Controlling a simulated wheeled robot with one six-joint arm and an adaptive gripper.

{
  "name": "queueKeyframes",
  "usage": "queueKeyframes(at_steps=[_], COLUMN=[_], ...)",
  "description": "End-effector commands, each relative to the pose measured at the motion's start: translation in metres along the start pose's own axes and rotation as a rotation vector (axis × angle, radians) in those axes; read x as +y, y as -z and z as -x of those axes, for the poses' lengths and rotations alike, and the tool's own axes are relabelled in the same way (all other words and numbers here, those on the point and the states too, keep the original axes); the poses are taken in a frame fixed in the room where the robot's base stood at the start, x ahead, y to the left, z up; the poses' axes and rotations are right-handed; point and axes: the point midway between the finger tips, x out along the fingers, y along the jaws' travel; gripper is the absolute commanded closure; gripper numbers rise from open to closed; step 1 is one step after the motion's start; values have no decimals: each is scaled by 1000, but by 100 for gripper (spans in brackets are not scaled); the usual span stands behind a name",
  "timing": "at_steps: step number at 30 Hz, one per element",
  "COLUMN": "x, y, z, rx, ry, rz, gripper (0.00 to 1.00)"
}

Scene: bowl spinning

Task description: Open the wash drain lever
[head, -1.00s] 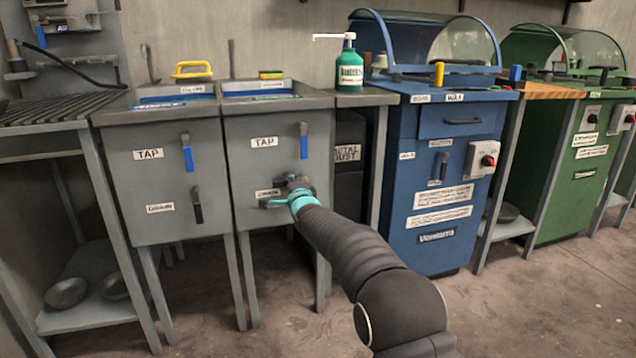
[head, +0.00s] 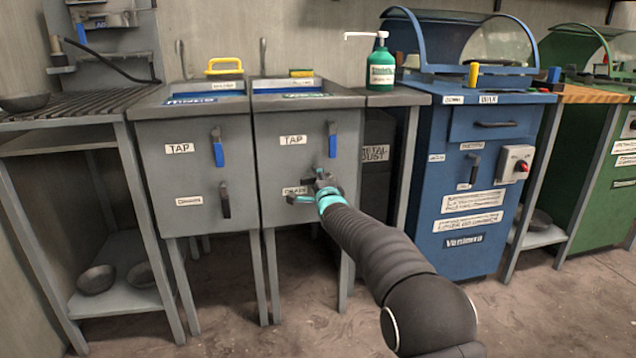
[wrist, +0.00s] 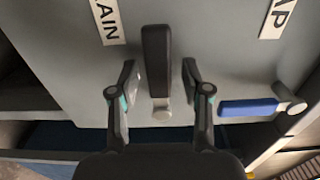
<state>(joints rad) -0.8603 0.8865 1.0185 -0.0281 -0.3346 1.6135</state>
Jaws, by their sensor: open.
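The right grey sink cabinet (head: 285,165) has a blue tap lever (head: 332,145) and a drain label (head: 295,191) that is partly covered. Its drain lever is hidden behind my gripper (head: 318,186) in the head view. In the wrist view, the black drain lever (wrist: 156,60) stands between the two fingers of my open gripper (wrist: 159,76), with a gap on both sides. The lever's grey pivot (wrist: 161,112) shows at its lower end. I cannot read clearly which basin is the wash one.
The left sink cabinet (head: 185,150) has its own blue tap lever (head: 217,150) and black drain lever (head: 224,200). In the wrist view, the blue tap lever (wrist: 248,107) lies right of the fingers. A blue machine (head: 470,180) stands to the right. Open floor lies in front.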

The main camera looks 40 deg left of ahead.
Motion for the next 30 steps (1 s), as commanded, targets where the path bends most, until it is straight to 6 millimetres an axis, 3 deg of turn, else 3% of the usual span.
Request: queueKeyframes(at_steps=[8, 30], x=[-1, 0], y=[0, 0], z=[15, 111], rx=[0, 0], ry=[-1, 0], rz=[0, 0], gripper=[52, 52])
